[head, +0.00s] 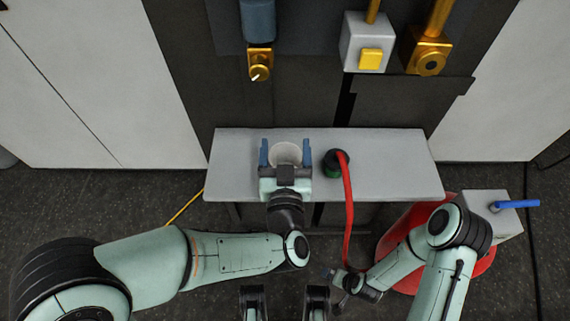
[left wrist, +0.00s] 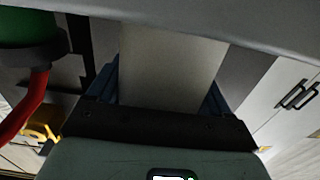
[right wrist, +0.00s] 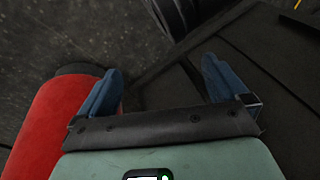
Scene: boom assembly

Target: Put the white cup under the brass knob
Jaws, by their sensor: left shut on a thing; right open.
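The white cup (head: 287,153) is at the left part of the grey shelf (head: 390,165), between the blue fingers of my left gripper (head: 285,150). My left gripper is shut on it. In the left wrist view the cup (left wrist: 172,65) is a pale wall between the fingers. Whether its base touches the shelf is unclear. A brass fitting with a round knob (head: 259,73) and small white lever hangs below a blue-grey cylinder, behind and left of the cup. My right gripper (right wrist: 162,80) is open and empty, low in front of the shelf.
A green and black fitting (head: 334,164) with a red hose (head: 348,215) stands just right of the cup. A white box with a yellow button (head: 370,58) and another brass fitting (head: 428,58) are on the back wall. A red object (right wrist: 60,120) is beside my right gripper.

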